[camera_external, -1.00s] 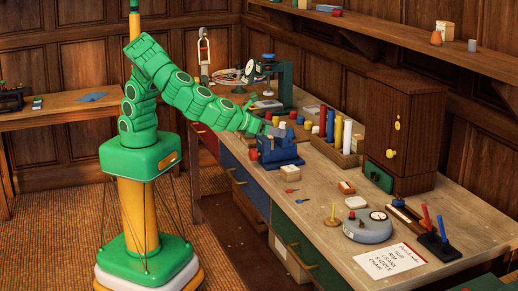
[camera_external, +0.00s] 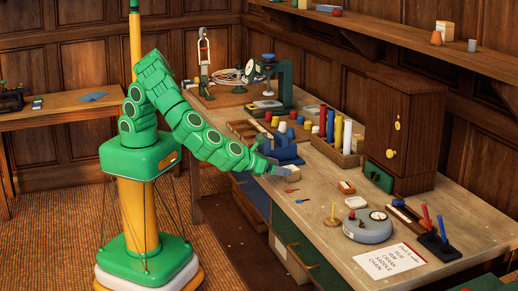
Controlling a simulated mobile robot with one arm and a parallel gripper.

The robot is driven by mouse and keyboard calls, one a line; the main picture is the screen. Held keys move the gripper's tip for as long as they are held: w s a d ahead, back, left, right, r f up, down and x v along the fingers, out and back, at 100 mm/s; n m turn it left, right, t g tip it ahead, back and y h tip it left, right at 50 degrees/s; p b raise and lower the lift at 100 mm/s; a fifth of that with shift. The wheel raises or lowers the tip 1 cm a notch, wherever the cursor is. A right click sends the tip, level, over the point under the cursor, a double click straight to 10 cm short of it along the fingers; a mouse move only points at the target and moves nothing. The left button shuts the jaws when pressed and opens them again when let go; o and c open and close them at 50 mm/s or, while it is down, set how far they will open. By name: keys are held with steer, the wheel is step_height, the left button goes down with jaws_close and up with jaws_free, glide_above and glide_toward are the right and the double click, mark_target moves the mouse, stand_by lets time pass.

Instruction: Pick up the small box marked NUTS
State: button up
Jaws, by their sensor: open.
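My gripper (camera_external: 280,170) is low over the left edge of the long workbench, just in front of the blue vise. Its jaws are open, though they look small and blurred here. A small pale box (camera_external: 292,178) is right at the jaws and partly covered by them; I cannot tell whether they touch it. No NUTS marking is legible on it. Another small box, white with brown (camera_external: 346,187), lies farther right on the bench. A low whitish block (camera_external: 351,202) lies just in front of that one. No lettering is readable on these either.
The blue vise (camera_external: 286,150) stands close behind my gripper. Red and blue small items (camera_external: 298,201) lie near the front edge. A grey round device (camera_external: 368,227), a peg (camera_external: 333,216) and a written card (camera_external: 389,261) are to the right. A wooden cabinet (camera_external: 402,135) stands behind.

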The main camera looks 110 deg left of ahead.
steer(key=shift+x, duration=2.65)
steer(key=shift+w+d+r, duration=0.1)
steer(key=shift+w+r, duration=0.05)
steer(key=c, duration=1.1)
steer(key=shift+r, duration=0.1)
